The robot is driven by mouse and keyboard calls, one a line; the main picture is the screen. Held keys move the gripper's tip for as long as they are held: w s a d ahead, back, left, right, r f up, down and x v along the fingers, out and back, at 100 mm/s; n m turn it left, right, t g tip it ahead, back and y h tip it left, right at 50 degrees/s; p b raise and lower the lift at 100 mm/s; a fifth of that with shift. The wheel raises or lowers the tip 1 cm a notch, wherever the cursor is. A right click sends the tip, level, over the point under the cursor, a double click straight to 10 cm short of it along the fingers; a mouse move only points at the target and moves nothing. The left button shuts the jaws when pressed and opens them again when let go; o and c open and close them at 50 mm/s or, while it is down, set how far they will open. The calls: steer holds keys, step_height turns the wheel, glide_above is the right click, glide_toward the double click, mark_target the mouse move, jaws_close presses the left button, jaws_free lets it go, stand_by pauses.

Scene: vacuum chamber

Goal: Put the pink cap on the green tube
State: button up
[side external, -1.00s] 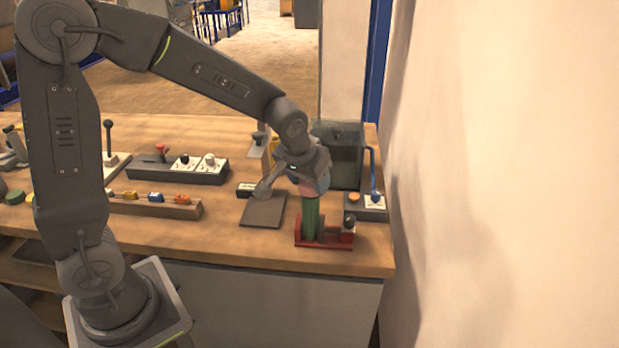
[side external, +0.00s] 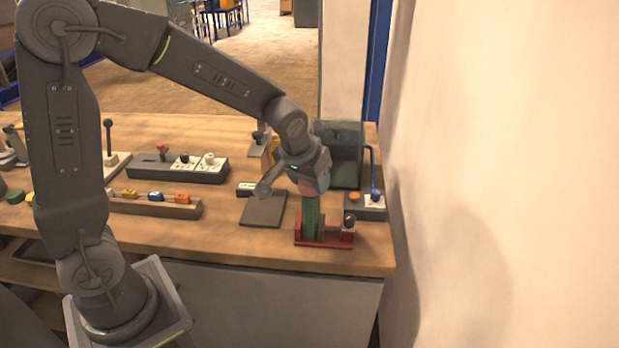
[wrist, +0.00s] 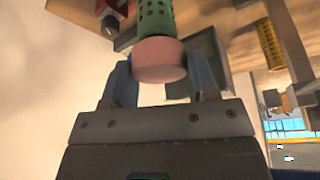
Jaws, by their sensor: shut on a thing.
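The green tube (side external: 311,217) stands upright in a red holder (side external: 325,243) near the bench's right end. The pink cap (side external: 306,188) is at the top of the tube, below my gripper (side external: 309,183). In the wrist view the pink cap (wrist: 160,62) sits between the two blue-grey fingers of my gripper (wrist: 160,82), which are shut on it. The perforated green tube (wrist: 155,18) meets the cap's far side there, and the two look in line and touching. I cannot tell how far the cap is seated.
A dark flat plate (side external: 263,210) lies left of the holder. The pale wall is close on the right.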

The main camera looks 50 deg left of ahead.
steer(key=shift+f, duration=0.15)
steer(key=shift+f, duration=1.3)
steer(key=o, duration=1)
steer(key=v, duration=1.4)
steer(key=s+m, duration=0.1)
steer(key=s, duration=0.4)
steer(key=s+m+h, duration=0.1)
steer(key=s, duration=0.4)
steer(key=s+d+m+t, duration=0.1)
steer(key=s, duration=0.4)
steer(key=shift+s, duration=0.1)
